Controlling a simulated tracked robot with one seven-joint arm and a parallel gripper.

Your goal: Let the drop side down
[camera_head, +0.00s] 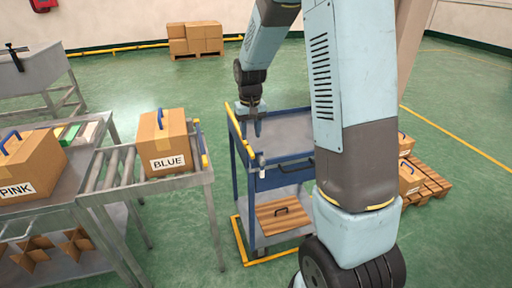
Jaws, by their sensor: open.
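A blue cart (290,124) with a grey top tray stands in the middle of the view. A blue side with a yellow upper edge (238,132) runs along its left and stands upright. The near side (285,176) is blue, with a dark handle and a small pale fitting at its left corner. I cannot tell for certain which is the drop side. My arm hides the cart's right part.
A roller conveyor (112,168) at left carries a carton marked BLUE (166,138). A carton marked PINK (32,165) stands on a grey table. A handled wooden board (271,221) lies on the cart's lower shelf. A pallet (428,186) with cartons is at right. Open floor lies behind the cart.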

